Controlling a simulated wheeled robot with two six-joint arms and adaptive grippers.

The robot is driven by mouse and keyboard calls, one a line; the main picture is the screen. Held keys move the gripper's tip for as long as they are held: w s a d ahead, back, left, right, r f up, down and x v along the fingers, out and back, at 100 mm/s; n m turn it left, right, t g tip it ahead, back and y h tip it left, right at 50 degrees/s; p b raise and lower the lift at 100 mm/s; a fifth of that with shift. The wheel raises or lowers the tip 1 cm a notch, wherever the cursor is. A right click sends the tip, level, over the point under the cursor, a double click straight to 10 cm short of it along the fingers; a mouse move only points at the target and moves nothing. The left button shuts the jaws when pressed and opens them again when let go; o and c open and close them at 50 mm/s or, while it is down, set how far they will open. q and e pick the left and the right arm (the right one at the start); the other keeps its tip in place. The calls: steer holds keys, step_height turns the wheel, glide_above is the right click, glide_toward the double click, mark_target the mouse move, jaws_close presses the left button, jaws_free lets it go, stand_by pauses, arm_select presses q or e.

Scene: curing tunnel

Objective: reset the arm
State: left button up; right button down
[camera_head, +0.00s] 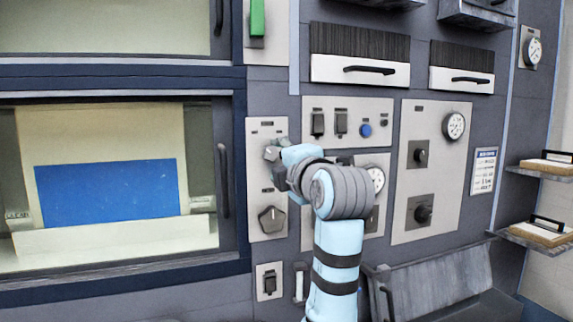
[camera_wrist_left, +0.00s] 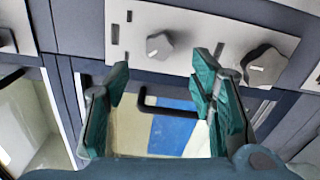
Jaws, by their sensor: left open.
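My left arm (camera_head: 338,245), pale blue with dark bands, rises from the bottom of the head view and bends at a grey joint. My left gripper (camera_head: 275,158) is in front of the upper part of a narrow light panel and partly covers it. In the wrist view the left gripper (camera_wrist_left: 162,72) is open, with nothing between its teal-padded fingers. Beyond them are the panel (camera_wrist_left: 205,28), its two grey knobs (camera_wrist_left: 158,46) and (camera_wrist_left: 263,66), and a dark door handle (camera_wrist_left: 150,105). I cannot tell whether a finger touches anything. My right gripper is not in view.
A window with a blue sheet (camera_head: 110,188) is at the left, beside a dark vertical handle (camera_head: 223,180). Switches and a blue button (camera_head: 366,130), gauges (camera_head: 454,125) and dark knobs (camera_head: 423,214) are at the right. A grey sloped tray (camera_head: 440,285) juts out low right.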

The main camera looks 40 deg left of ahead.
arm_select(q)
steer(key=v, duration=0.4)
steer(key=shift+s+d, duration=0.25)
steer(key=shift+d, duration=0.05)
steer(key=shift+a, duration=0.1)
